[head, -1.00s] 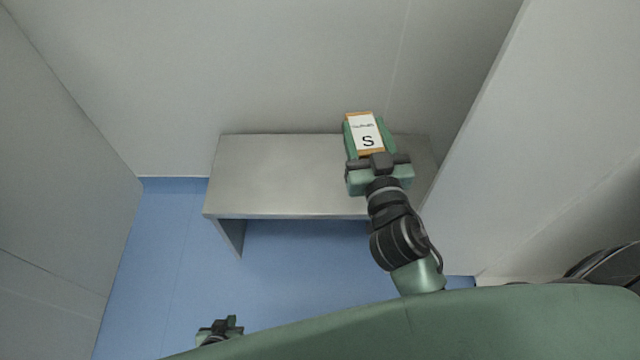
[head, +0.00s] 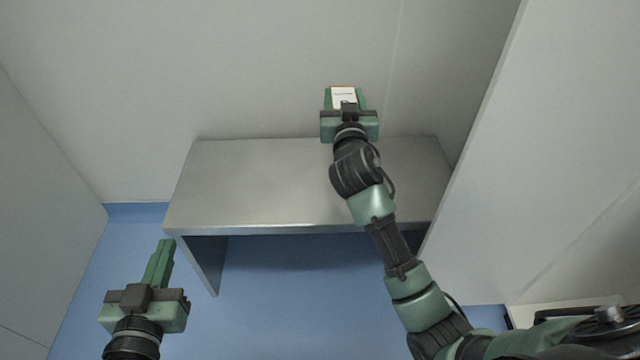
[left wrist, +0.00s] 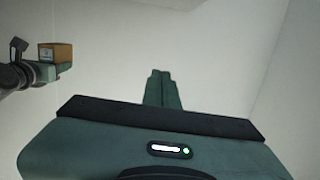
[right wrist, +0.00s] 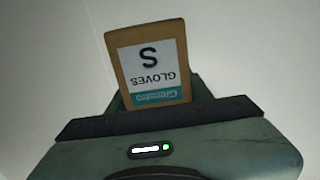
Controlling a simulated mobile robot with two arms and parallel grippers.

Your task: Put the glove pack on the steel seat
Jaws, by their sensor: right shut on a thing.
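The glove pack (head: 343,96) is an orange-brown box with a white label, held by my right gripper (head: 345,100). The right wrist view shows the pack (right wrist: 155,68) between the fingers, with "S" and "GLOVES" upside down. The left wrist view also shows the pack (left wrist: 55,53), raised in the air. The steel seat (head: 260,185) is a bare grey bench against the back wall. In the head view the pack appears beyond the seat's back edge, against the wall. My left gripper (head: 162,255) is shut and empty, in front of the seat's left end.
A pale back wall (head: 270,70) stands behind the seat. A white panel (head: 540,150) rises close on the right, and another (head: 35,210) stands on the left. Blue floor (head: 300,290) is clear in front of the seat. The seat top is empty.

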